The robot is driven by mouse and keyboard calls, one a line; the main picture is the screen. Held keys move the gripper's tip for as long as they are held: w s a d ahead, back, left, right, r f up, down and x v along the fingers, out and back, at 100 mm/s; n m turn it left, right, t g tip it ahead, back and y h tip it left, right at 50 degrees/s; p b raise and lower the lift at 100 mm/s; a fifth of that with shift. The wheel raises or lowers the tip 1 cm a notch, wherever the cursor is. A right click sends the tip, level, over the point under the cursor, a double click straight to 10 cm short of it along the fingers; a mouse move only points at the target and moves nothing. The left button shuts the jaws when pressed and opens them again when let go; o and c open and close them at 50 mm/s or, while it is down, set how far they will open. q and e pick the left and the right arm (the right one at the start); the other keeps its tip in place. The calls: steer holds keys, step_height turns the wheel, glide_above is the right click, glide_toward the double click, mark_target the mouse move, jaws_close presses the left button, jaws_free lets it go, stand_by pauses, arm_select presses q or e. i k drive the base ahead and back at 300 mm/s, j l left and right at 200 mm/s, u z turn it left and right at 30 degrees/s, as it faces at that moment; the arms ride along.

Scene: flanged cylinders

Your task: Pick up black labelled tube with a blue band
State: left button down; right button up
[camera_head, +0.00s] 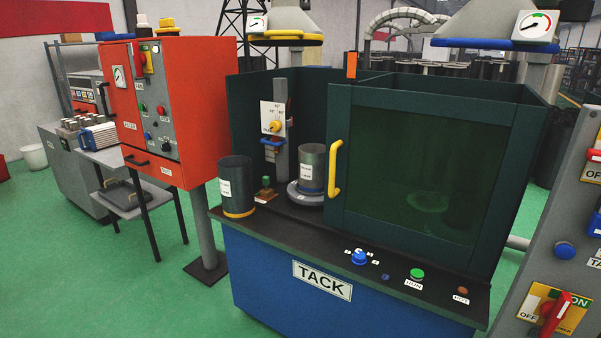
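A dark grey labelled tube (313,165) stands upright on a round grey turntable (302,196) inside the tack machine, left of the green-windowed door. It has a white label, and a thin blue band seems to run near its bottom. A second, black labelled tube (236,184) stands upright at the left end of the machine's front ledge. Its band is yellow-orange and sits at its bottom. Neither of my grippers shows in the head view.
The machine's door (425,165) has a yellow handle (335,170). A small green-topped knob (265,189) stands between the tubes. A red control cabinet (200,105) stands left; a grey switch panel (560,250) stands right. Green floor is clear at front left.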

mark_target(311, 157)
steer(key=i+j+z, duration=0.25)
steer(key=z, duration=0.15)
steer(key=i+j+z, duration=0.55)
steer(key=j+z, duration=0.3)
